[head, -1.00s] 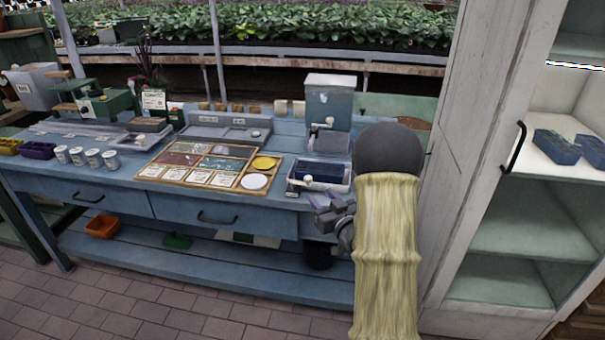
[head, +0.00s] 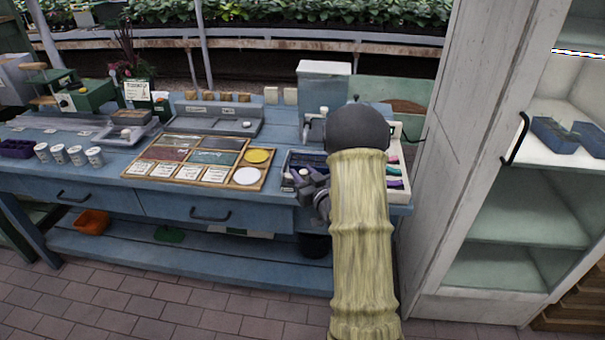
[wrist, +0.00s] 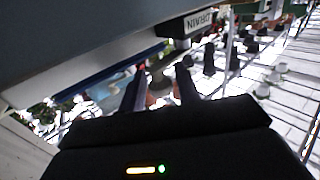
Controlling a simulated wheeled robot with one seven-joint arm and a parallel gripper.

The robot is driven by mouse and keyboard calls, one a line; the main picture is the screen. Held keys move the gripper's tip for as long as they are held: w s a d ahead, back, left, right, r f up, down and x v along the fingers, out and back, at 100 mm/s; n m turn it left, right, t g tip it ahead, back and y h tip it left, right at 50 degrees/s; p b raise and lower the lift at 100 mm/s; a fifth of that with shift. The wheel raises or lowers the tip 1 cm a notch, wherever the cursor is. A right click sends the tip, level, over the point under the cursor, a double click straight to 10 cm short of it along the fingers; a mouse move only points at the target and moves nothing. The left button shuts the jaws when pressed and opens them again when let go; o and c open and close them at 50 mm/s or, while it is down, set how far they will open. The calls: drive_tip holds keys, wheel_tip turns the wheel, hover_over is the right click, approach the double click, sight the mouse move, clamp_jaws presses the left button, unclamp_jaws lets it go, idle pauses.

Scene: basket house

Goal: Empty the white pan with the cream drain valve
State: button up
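The white pan (head: 290,158) stands on the blue bench at the right, with dark blue matter inside. My arm hides its right part. A small cream knob, perhaps the drain valve (head: 303,172), shows at its front by my gripper. My gripper (head: 304,184) is at the pan's front edge. In the wrist view the two dark fingers of my gripper (wrist: 158,88) stand apart with nothing clearly held between them. A block labelled DRAIN (wrist: 196,24) is just beyond the fingers, below a large grey surface. Whether the fingers touch the valve is unclear.
A tray of coloured pieces (head: 394,172) lies right of my arm. A pale tank (head: 322,88) stands behind the pan. A wooden sorting tray (head: 205,160) is to the left. A tall white cabinet (head: 470,130) bounds the right side; a dark bucket (head: 315,246) is below the bench.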

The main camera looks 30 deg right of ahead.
drive_tip(key=c, duration=0.6)
drive_tip(key=shift+w+d+n+y, duration=0.15)
drive_tip(key=shift+d+n+y, duration=0.15)
drive_tip(key=shift+y, duration=0.2)
drive_tip(key=shift+w+n+y+b, duration=0.15)
drive_tip(key=shift+n+y+b, duration=0.2)
drive_tip(key=shift+n+y, duration=0.4)
drive_tip(key=shift+y, duration=0.35)
drive_tip(key=o, duration=0.9)
drive_tip(key=shift+o, duration=0.2)
